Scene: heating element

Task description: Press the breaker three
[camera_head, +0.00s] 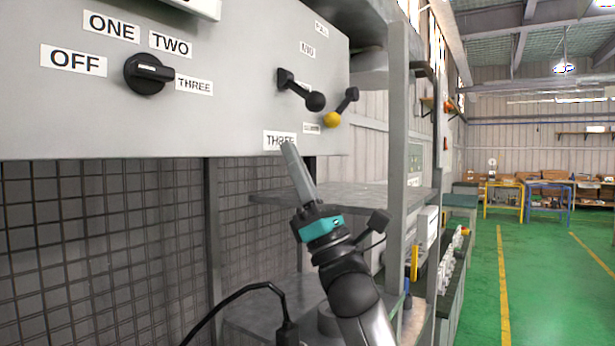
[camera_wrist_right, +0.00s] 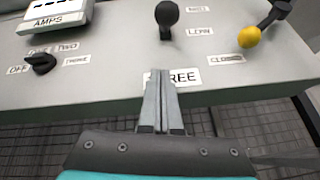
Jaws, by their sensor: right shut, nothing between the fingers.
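A grey control panel (camera_head: 200,110) fills the upper left of the head view. A black rotary knob (camera_head: 148,74) sits among the labels OFF, ONE, TWO and THREE, its pointer toward the right; it also shows in the right wrist view (camera_wrist_right: 41,63). A second THREE label (camera_head: 280,141) is at the panel's lower edge. My right gripper (camera_head: 290,148) is shut and empty, its tips at or just in front of that label; contact cannot be told. In the right wrist view the fingers (camera_wrist_right: 160,85) cover part of the label. My left gripper is not in view.
A black-ball lever (camera_head: 315,101) and a yellow-ball lever (camera_head: 332,119) stick out above and right of my fingertips. A grey upright post (camera_head: 398,150) and shelves stand to the right. Open green floor (camera_head: 480,290) lies farther right.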

